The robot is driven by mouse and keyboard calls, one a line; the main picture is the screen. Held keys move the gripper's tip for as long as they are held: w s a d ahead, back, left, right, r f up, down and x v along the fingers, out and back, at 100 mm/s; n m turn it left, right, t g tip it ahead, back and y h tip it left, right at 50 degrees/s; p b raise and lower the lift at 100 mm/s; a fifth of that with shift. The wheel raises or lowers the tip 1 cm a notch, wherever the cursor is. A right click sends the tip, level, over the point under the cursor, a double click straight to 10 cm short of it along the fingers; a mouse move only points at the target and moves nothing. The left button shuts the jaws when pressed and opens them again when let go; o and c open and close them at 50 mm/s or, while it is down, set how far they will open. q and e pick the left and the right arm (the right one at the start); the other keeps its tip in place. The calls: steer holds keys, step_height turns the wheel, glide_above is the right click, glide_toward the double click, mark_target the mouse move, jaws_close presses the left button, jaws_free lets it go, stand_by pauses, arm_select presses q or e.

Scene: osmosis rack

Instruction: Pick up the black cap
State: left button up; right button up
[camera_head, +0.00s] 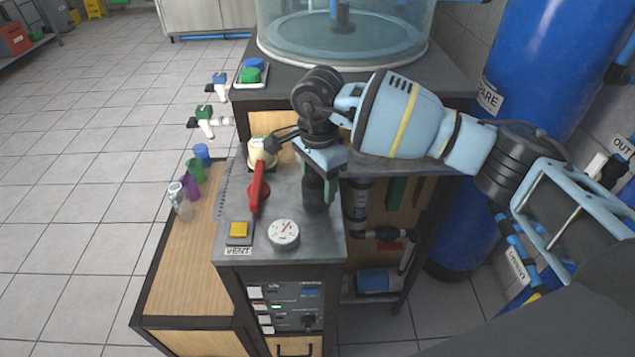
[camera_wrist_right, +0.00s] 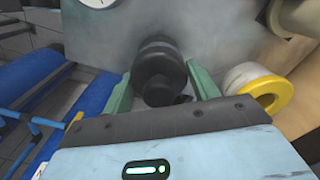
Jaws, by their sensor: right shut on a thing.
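The black cap (camera_head: 315,192) is a dark cylinder on the grey top of the bench unit (camera_head: 231,203), right of a red lever. In the right wrist view the black cap (camera_wrist_right: 158,76) shows as a round, stepped black shape between the green fingers. My right gripper (camera_head: 318,176) comes down over it from above, shut on it with a finger on each side. The same gripper (camera_wrist_right: 160,90) fills the lower right wrist view. I cannot tell whether the cap is clear of the surface. My left gripper is not in view.
The red lever (camera_head: 257,187) stands close left of my gripper. A gauge (camera_head: 285,234) and a yellow VENT button (camera_head: 239,230) sit in front. Coloured cups (camera_head: 195,170) stand on the wooden ledge. A round clear tank (camera_head: 340,40) stands behind, with a blue cylinder (camera_head: 550,70) at right.

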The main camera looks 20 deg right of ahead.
steer(key=shift+r, duration=0.15)
steer(key=r, duration=0.3)
steer(key=shift+s+r, duration=0.15)
steer(key=shift+s, duration=0.15)
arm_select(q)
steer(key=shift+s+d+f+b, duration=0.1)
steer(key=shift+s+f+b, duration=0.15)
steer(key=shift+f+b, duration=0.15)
arm_select(e)
steer(key=s+r, duration=0.1)
steer(key=s, duration=1.4)
steer(key=shift+s+r, duration=0.2)
